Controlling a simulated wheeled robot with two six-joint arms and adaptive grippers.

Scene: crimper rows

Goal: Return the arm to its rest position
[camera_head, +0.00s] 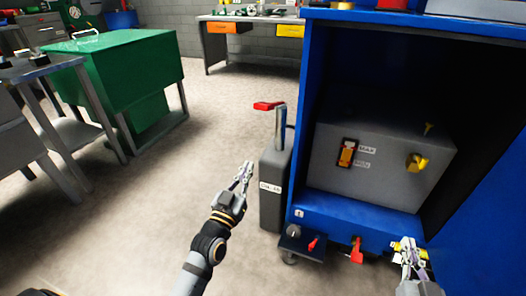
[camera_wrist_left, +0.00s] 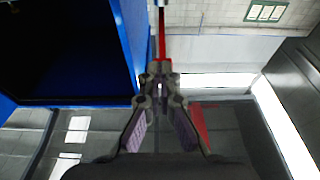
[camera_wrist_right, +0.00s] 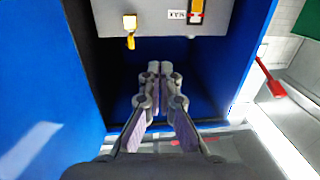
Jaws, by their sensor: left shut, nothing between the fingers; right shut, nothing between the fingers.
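My left gripper (camera_head: 246,172) is shut and empty. It is raised in front of the open floor, just left of the dark grey box in the head view. In the left wrist view its closed fingertips (camera_wrist_left: 160,68) show with nothing between them. My right gripper (camera_head: 406,246) is shut and empty at the lower right, in front of the blue cabinet's lower edge. In the right wrist view its fingertips (camera_wrist_right: 160,68) meet, with the cabinet's dark interior behind them.
A blue cabinet (camera_head: 309,110) stands open on the right, holding a grey unit (camera_head: 385,165) with a yellow knob (camera_head: 416,162). A grey box (camera_head: 271,212) with a red-handled lever (camera_head: 268,105) stands beside it. Red handles (camera_head: 357,252) project low. A green cabinet (camera_head: 110,75) stands left; floor between is clear.

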